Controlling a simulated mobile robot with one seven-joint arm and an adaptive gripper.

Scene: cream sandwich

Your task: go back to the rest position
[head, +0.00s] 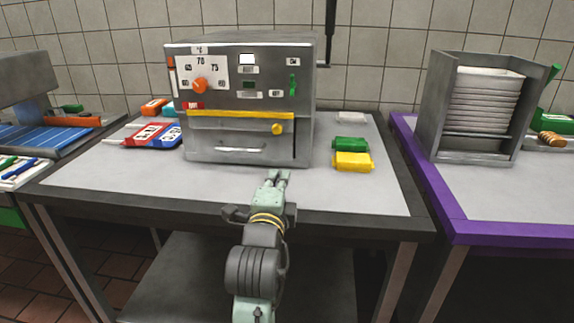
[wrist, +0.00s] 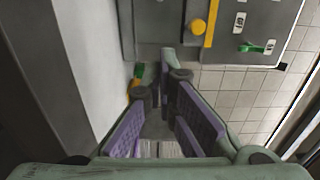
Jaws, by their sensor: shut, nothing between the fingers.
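My gripper (head: 277,176) is in front of the grey metal machine (head: 245,145), over the front part of the middle table, with its fingers pointing toward the machine's lower front. The fingers are together and hold nothing. In the wrist view my gripper (wrist: 160,88) has its purple-padded fingers angled in toward the machine's front (wrist: 160,25). I cannot tell the exact gap between the fingertips and the machine.
Green (head: 351,144) and yellow (head: 352,161) blocks lie right of the machine. Red and blue packs (head: 153,134) lie left of it. A rack of white trays (head: 487,100) stands on the purple-edged right table (head: 455,222). The middle table's front strip (head: 130,180) is clear.

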